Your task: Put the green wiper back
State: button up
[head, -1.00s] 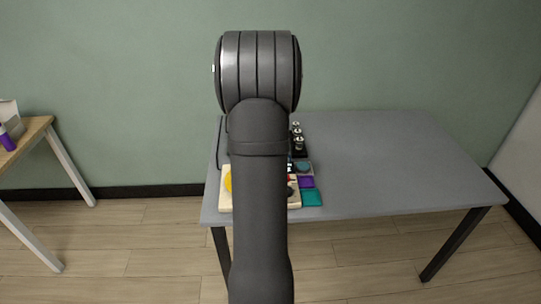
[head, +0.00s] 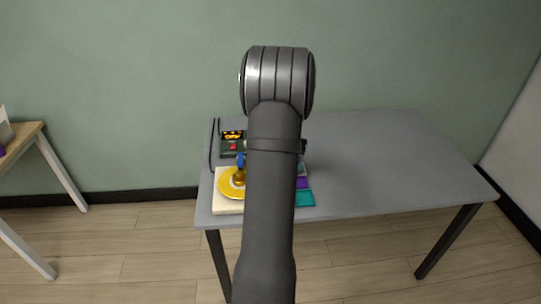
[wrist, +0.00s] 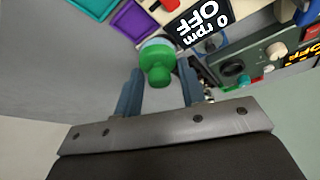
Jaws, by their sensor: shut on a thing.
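The green wiper (wrist: 157,65) shows in the wrist view as a rounded green piece with a pale far end, between the two blue-grey fingers. My gripper (wrist: 160,68) is shut on it. Beyond it is a machine with a black "0 rpm OFF" display (wrist: 205,20) and a red switch (wrist: 170,4). I cannot tell whether the wiper touches anything there. In the head view my own arm hides the gripper and the wiper. A yellow disc (head: 227,188) on a cream base (head: 228,208) shows left of the arm.
A purple tray (head: 302,183) and a teal tray (head: 305,198) lie right of the arm. A dark green device with a lit display (head: 232,134) stands behind the disc, with a black cable beside it. The right of the grey table (head: 390,160) is clear.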

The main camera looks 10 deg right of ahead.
jog(key=shift+m, duration=0.4)
jog(key=shift+d+f, duration=0.65)
jog(key=shift+f, duration=0.75)
jog(key=shift+d+f, duration=0.65)
jog(key=shift+f, duration=0.7)
jog(key=shift+d+f, duration=0.65)
jog(key=shift+f, duration=0.75)
jog(key=shift+f, duration=0.5)
jog(key=o, duration=0.9)
jog(key=shift+o, duration=0.2)
jog(key=shift+w+r, duration=0.1)
jog(key=shift+r, duration=3.4)
